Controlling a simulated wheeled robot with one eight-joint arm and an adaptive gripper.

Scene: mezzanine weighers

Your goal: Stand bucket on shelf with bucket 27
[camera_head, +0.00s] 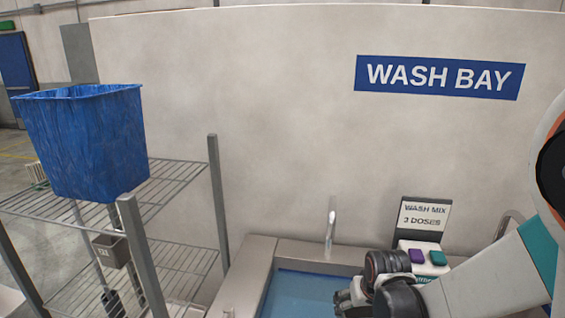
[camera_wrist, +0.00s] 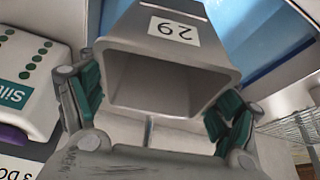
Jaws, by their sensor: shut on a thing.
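My gripper (camera_head: 352,296) is at the bottom of the head view, over the right side of the wash basin. In the wrist view my gripper (camera_wrist: 158,106) has its teal-padded fingers on both sides of a grey bucket (camera_wrist: 140,30), shut on it. The bucket's white label appears to read 29, and its open mouth faces the camera. The held bucket is not clearly seen in the head view. A wire shelf rack (camera_head: 186,178) stands at left. A small grey bucket (camera_head: 112,251) with a label too small to read surely shows at its lower level.
A large blue bin (camera_head: 84,145) stands on the rack's upper shelf. The basin (camera_head: 310,293) with blue water and a tap (camera_head: 330,228) lies between rack and gripper. A dispenser (camera_head: 424,252) under a WASH MIX sign (camera_head: 424,216) stands behind my gripper. Rack posts (camera_head: 219,205) bound the shelves.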

